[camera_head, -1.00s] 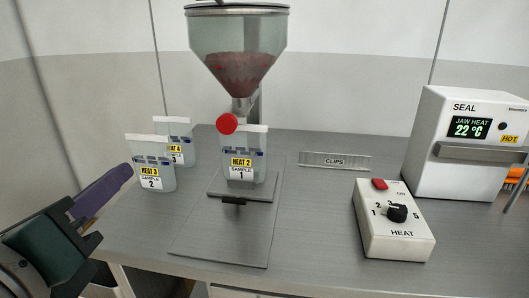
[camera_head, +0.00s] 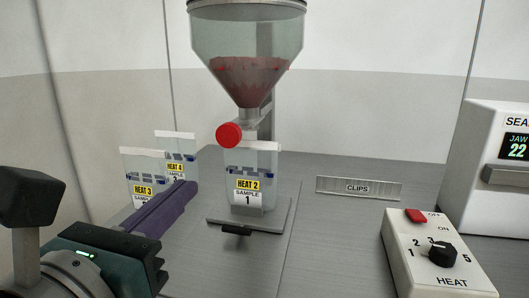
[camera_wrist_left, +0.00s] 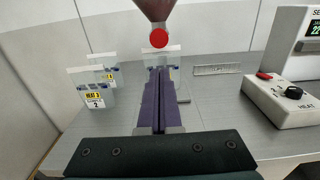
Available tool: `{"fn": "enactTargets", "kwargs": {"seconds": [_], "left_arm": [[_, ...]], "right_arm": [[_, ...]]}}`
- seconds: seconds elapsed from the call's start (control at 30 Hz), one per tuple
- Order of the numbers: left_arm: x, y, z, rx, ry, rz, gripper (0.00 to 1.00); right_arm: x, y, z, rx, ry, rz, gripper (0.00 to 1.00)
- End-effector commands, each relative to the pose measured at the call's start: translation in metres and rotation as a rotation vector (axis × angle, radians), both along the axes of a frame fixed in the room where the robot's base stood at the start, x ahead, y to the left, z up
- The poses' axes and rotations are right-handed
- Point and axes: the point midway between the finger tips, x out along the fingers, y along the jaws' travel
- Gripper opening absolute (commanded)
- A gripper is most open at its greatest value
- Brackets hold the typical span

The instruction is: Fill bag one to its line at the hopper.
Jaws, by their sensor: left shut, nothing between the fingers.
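Bag one (camera_head: 250,176), a clear pouch labelled HEAT 2 and SAMPLE 1, stands upright under the hopper's spout. A dark band crosses it above the label; I see no dark red material in it. The hopper (camera_head: 246,50) is clear and partly filled with dark red material. A round red knob (camera_head: 229,134) sits at its spout, and also shows in the left wrist view (camera_wrist_left: 159,38). My left gripper (camera_head: 186,190), with purple fingers, is shut and empty, left of bag one and below the knob. In the left wrist view its fingers hide most of bag one. My right gripper is not in view.
Two other bags, HEAT 4 (camera_head: 176,145) and HEAT 3 (camera_head: 143,163), stand at the left; my fingers partly cover them. Bag one's stand (camera_head: 270,221) has a black front tab. A CLIPS strip (camera_head: 385,189), heat box (camera_head: 425,265) and SEAL machine (camera_head: 500,140) are at the right.

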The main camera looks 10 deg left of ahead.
Motion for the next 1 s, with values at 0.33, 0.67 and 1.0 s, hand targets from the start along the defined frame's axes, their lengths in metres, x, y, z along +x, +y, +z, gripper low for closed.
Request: {"fn": "enactTargets", "kwargs": {"seconds": [0.33, 0.67, 1.0], "left_arm": [[0.075, -0.003, 0.001, -0.002, -0.003, 0.002, 0.0], [0.117, -0.004, 0.0, -0.002, 0.0, 0.001, 0.0], [0.121, -0.004, 0.0, -0.002, 0.0, 0.0, 0.0]], "right_arm": [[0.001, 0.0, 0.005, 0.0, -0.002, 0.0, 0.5], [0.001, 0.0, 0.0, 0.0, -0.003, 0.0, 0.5], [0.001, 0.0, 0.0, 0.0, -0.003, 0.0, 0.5]]}}
